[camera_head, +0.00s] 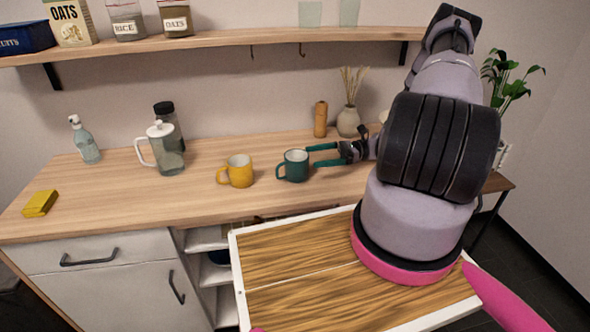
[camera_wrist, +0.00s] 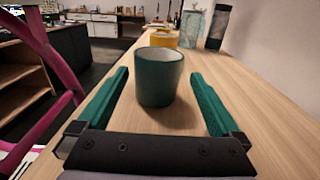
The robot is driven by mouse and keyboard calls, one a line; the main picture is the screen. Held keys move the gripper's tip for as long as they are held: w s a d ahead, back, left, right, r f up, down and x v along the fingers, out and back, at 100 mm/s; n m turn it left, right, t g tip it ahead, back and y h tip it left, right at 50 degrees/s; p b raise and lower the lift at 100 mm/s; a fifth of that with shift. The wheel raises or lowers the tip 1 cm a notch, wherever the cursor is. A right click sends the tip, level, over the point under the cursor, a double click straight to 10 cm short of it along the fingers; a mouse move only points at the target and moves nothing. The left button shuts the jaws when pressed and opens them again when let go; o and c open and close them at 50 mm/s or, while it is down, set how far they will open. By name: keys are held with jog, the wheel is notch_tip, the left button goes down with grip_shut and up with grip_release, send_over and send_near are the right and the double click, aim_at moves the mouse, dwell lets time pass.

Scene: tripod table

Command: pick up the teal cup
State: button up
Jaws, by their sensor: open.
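The teal cup (camera_head: 295,165) stands upright on the wooden counter, white inside, with its handle toward the left in the head view. In the wrist view the teal cup (camera_wrist: 159,78) stands straight ahead, centred between the finger lines. My gripper (camera_head: 322,155) is to the right of the cup in the head view, with its teal fingers pointing at it. In the wrist view my gripper (camera_wrist: 158,85) is open, with one finger on each side of the cup's near part and a gap on both sides. Nothing is held.
A yellow mug (camera_head: 236,172) stands just left of the teal cup. A glass press (camera_head: 163,150), dark jar (camera_head: 168,118), spray bottle (camera_head: 84,140) and yellow sponge (camera_head: 40,203) are farther left. A wooden mill (camera_head: 320,119) and vase (camera_head: 348,121) stand behind. The counter front is clear.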

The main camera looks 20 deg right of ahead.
aim_at(302, 158)
jog(key=a, duration=0.5)
jog(key=shift+w+a, duration=0.1)
jog(key=shift+a, duration=0.05)
jog(key=shift+a+r, duration=0.2)
jog(key=shift+a, duration=2.55)
jog(key=shift+w, duration=0.1)
jog(key=c, duration=1.3)
jog(key=shift+r, duration=5.05)
